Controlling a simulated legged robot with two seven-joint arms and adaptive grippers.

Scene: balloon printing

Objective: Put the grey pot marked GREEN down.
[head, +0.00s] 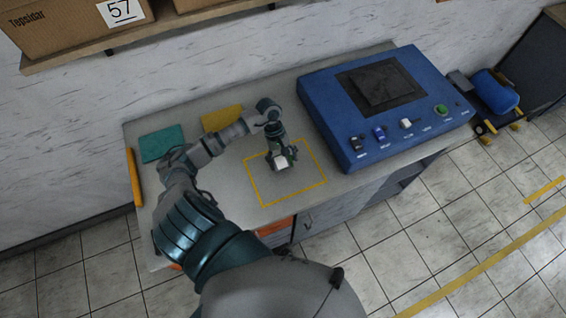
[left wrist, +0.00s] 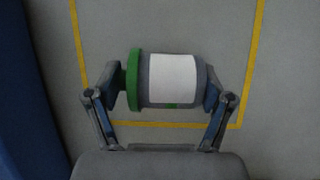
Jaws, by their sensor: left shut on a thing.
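The grey pot (left wrist: 174,80) with a green lid or end and a blank white label shows in the left wrist view. It lies sideways between the two fingers of my left gripper (left wrist: 163,90), which is shut on it. In the head view my left gripper (head: 281,158) points down over the yellow-outlined square, and the pot's white label (head: 281,162) shows between the fingers. I cannot tell whether the pot touches the table. The word GREEN is not readable. My right gripper is not in view.
The yellow outline (head: 268,205) marks bare grey table. A blue control panel (head: 345,145) with several knobs stands to its right. A teal mat (head: 162,144) and a yellow mat (head: 222,117) lie at the back left. A shelf (head: 150,32) with boxes hangs above.

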